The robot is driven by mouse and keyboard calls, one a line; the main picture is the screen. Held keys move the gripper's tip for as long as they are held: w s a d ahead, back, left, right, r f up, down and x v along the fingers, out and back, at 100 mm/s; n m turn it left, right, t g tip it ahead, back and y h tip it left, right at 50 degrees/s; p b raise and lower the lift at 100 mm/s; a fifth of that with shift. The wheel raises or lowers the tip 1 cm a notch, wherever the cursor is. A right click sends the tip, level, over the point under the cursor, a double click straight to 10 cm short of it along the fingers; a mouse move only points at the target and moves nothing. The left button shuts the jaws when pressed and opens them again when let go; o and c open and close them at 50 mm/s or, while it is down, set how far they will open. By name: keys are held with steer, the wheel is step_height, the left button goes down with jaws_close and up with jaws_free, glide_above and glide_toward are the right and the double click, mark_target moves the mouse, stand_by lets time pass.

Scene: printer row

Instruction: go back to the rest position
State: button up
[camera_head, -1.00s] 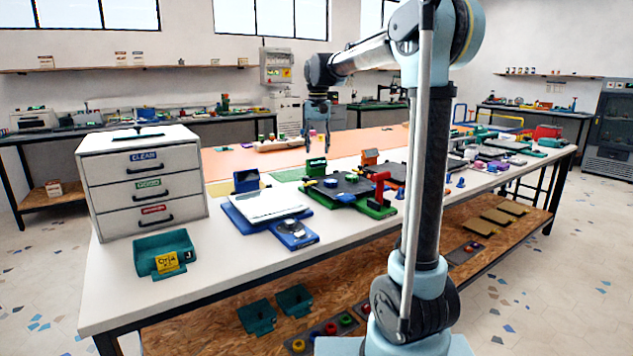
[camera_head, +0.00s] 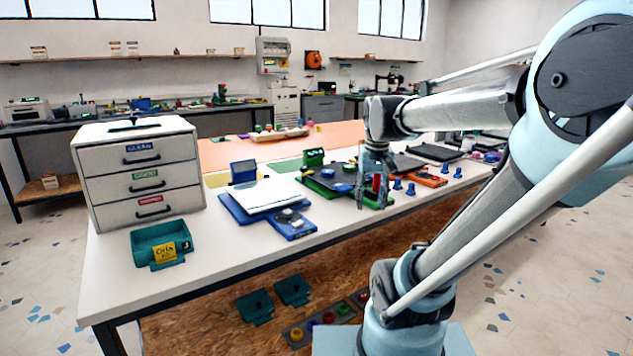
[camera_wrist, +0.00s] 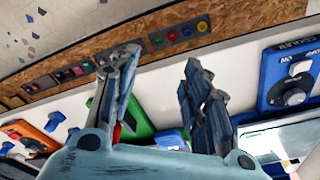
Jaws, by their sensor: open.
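My gripper (camera_head: 373,192) hangs from my bent arm near the front edge of the white workbench (camera_head: 102,278), in front of the green printer (camera_head: 322,186). Its fingers are apart and nothing is between them. In the wrist view my gripper (camera_wrist: 158,85) also shows two spread, empty fingers, with the bench edge and lower shelf beyond them. A red part of the green printer is partly hidden behind the fingers in the head view.
A blue printer (camera_head: 296,226) with a white plate stands left of my gripper. A three-drawer cabinet (camera_head: 112,182) and a teal bin (camera_head: 150,236) are at the bench's left end. An orange printer (camera_head: 430,180) is to the right. Open floor (camera_head: 540,290) lies at the right.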

steer(key=s+d+f, duration=0.3)
steer(key=s+f, duration=0.8)
steer(key=f, duration=0.2)
steer(key=shift+s+d+t, duration=0.15)
steer(key=shift+d+t, duration=0.15)
steer(key=shift+f, duration=0.1)
